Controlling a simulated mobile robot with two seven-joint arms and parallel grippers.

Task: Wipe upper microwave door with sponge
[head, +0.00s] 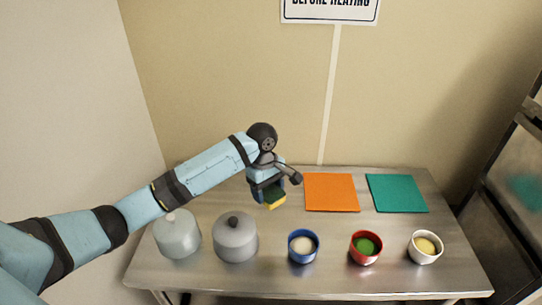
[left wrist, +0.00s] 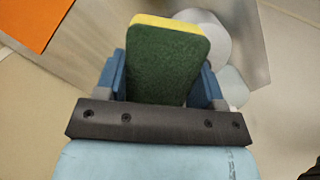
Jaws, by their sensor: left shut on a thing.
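A sponge (head: 275,198) with a dark green side and a yellow side is held in my left gripper (head: 268,190). In the left wrist view the sponge (left wrist: 163,62) sits between the two blue fingers of the left gripper (left wrist: 163,80), which are shut on it. The gripper is above the steel table, left of the orange mat, with the sponge pointing down. My right gripper is not in view.
On the steel table (head: 330,282) are an orange mat (head: 332,192), a teal mat (head: 397,193), two lidded pots (head: 235,238) (head: 177,235), and blue (head: 303,256), red (head: 352,252) and white (head: 416,254) bowls. A sign (head: 330,12) hangs above.

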